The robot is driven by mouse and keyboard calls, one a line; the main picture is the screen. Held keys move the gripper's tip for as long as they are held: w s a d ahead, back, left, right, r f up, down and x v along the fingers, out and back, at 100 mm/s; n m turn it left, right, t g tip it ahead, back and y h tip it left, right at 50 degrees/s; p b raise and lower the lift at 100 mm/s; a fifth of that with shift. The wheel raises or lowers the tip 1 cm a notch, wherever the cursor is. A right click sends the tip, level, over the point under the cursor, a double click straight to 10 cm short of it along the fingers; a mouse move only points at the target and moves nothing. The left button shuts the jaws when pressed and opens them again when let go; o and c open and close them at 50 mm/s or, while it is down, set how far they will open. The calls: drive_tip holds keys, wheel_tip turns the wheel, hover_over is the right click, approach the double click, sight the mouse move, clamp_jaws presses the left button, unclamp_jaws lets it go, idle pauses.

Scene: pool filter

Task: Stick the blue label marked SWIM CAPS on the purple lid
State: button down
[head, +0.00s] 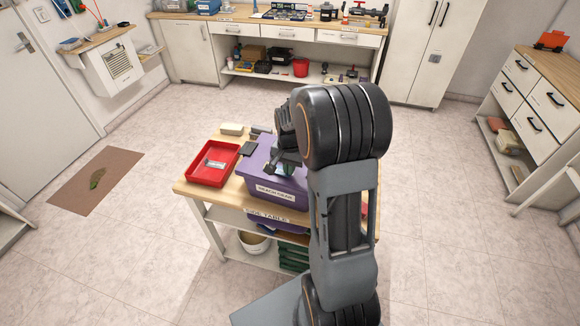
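A purple box with a purple lid (257,160) stands on the small wooden-topped side table (200,190). A white label (275,192), which seems to read BEACH GEAR, is on the box's front. My gripper (286,166) is over the lid, in front of my thick dark wrist. A small pale greenish patch shows at the gripper's fingers; I cannot tell whether it is held or lies on the lid. I cannot make out a blue label marked SWIM CAPS. My arm hides the right part of the lid and table.
A red tray (200,176) with a small pale strip (216,163) in it is left of the box. Small blocks lie behind it. Below are a bucket (253,242) and a green crate (292,258). Open floor surrounds the table.

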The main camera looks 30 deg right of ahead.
drive_tip(key=shift+f, duration=0.4)
idle(0.9)
drive_tip(key=c, duration=1.2)
unclamp_jaws()
drive_tip(key=shift+c, duration=0.2)
drive_tip(key=shift+r, duration=0.1)
wheel_tip(320, 180, up, 14)
drive_tip(key=b, duration=0.1)
drive_tip(key=shift+f, duration=0.2)
